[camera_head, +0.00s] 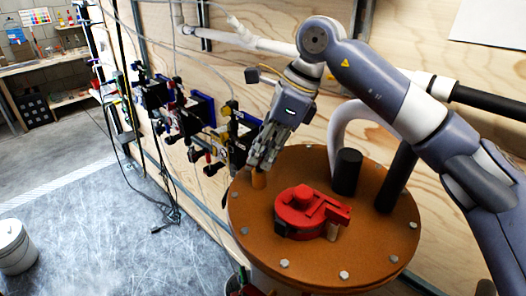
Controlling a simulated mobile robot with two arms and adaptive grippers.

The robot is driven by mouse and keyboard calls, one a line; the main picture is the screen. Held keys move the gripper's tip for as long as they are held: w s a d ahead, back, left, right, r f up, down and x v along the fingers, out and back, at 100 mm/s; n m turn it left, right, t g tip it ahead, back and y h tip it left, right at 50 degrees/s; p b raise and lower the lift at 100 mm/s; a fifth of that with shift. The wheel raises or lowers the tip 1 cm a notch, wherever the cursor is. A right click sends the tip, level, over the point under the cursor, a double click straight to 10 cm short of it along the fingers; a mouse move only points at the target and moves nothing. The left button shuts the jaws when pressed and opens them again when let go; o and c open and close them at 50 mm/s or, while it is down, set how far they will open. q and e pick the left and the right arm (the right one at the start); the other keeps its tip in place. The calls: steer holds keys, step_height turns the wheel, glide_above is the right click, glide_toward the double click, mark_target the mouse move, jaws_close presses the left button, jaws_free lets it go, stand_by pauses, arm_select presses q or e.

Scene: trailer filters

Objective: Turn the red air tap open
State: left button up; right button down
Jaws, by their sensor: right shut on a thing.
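A red fitting with a round knob and a side lever (312,212) lies on the brown round lid (375,262); it is the largest red thing in view. Smaller red parts (194,155) show among the wall fittings, and I cannot tell whether one of these is the air tap. My right gripper (261,166) points down at the lid's far left edge, left of the red fitting and apart from it. My left gripper is not in view.
A black capped post (346,172) and a pale curved pipe (341,122) stand behind the red fitting. Black filter units (155,92) with hoses line the plywood wall. A white bucket (14,246) stands on the open grey floor, left.

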steer(key=n, duration=0.1)
steer(key=n+g+p, duration=0.1)
steer(key=shift+w+r+n, duration=0.15)
steer(key=shift+r+n, duration=0.1)
steer(key=shift+n, duration=0.15)
steer(key=n+g+p, duration=0.1)
steer(key=n, duration=0.1)
steer(key=shift+w+n+p, duration=0.15)
steer(key=shift+n+p, duration=0.25)
steer(key=n+g+p, duration=0.1)
steer(key=n+p, duration=0.1)
steer(key=n, duration=0.1)
steer(key=shift+w+a+h, duration=0.1)
steer(key=shift+h, duration=0.3)
steer(key=shift+n+g+h+p, duration=0.4)
steer(key=shift+n+p, duration=0.2)
steer(key=shift+n, duration=0.5)
steer(key=c, duration=1.7)
jaws_free()
steer(key=shift+f, duration=0.15)
